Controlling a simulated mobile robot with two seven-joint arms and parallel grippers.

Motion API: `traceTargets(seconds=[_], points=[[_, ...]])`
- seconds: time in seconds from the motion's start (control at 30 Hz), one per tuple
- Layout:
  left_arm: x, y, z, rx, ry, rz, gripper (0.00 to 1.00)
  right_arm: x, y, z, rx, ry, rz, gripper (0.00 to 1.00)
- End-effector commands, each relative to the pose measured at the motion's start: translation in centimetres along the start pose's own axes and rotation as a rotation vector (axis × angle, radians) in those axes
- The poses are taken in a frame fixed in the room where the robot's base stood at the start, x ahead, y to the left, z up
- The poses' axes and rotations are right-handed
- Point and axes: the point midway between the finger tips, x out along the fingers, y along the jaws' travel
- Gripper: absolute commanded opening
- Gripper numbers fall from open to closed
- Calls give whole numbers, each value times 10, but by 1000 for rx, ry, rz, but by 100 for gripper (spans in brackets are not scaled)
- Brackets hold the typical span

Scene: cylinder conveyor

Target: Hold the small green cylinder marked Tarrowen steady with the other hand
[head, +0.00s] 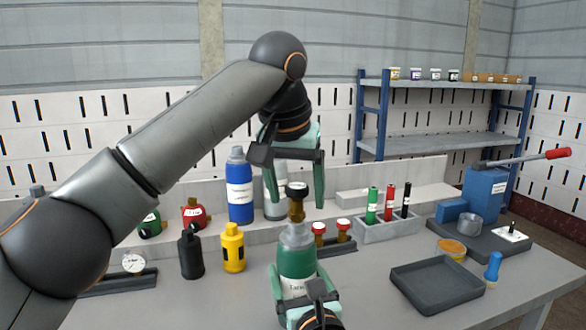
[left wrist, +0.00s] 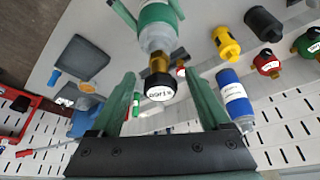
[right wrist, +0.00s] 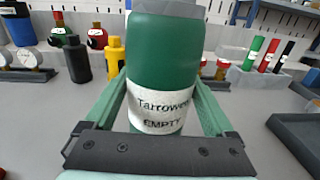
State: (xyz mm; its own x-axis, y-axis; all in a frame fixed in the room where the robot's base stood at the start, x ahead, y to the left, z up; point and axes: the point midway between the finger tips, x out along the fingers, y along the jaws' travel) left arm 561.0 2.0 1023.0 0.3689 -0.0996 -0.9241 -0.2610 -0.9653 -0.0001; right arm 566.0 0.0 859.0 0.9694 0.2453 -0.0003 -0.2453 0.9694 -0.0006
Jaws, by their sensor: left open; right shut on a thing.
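The small green cylinder marked Tarrowen (head: 297,268) stands upright, with grey shoulders and a brass valve (head: 297,207) topped by a round cap. Its label reads "Tarrowen EMPTY" in the right wrist view (right wrist: 165,65). My right gripper (head: 303,290) is shut on its body, a finger on each side. My left gripper (head: 296,192) is open and empty at the valve's height, pointing down. In the left wrist view the valve cap (left wrist: 160,93) appears between the left fingers, apart from both. How far the fingers reach around the valve is unclear.
Behind stand a blue cylinder (head: 240,190), a black one (head: 191,255), a yellow one (head: 233,250) and red-capped valves (head: 343,228). A block holds green, red and black tubes (head: 389,205). An empty dark tray (head: 436,285) lies to the right.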

Motion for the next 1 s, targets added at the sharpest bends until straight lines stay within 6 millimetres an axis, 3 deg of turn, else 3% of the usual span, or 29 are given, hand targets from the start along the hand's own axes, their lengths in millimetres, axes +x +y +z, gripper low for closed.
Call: traceTargets(seconds=[0.17,0.47,1.0], points=[[13,0,0,1,-1,1,80,0,0,0,0,1,0,22],[15,0,0,1,1,1,80,0,0,0,0,1,0,22],[14,0,0,1,1,1,20,0,0,0,0,1,0,22]])
